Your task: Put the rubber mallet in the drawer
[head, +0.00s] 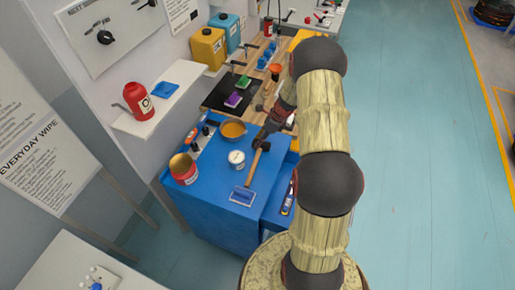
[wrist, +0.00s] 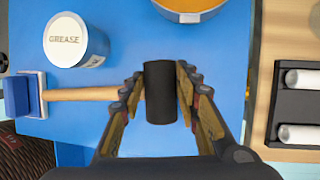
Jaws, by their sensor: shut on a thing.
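The rubber mallet has a black head (wrist: 160,92) and a pale wooden handle (wrist: 85,94). In the wrist view my gripper (wrist: 158,88) has its fingers on both sides of the head, shut on it. The handle points left in that view. In the head view the handle (head: 254,164) slants down over the blue cabinet top, and my gripper (head: 263,143) is at its upper end. Whether the mallet is lifted is hard to tell. The drawer (head: 277,214) stands out from the cabinet's right side, with a tool inside; my arm partly covers it.
A blue and white flat tool (wrist: 30,95) lies at the handle's far end. A grease tub (head: 237,158), an orange bowl (head: 233,130) and a red can (head: 183,168) stand on the cabinet top. The wooden bench beyond is crowded.

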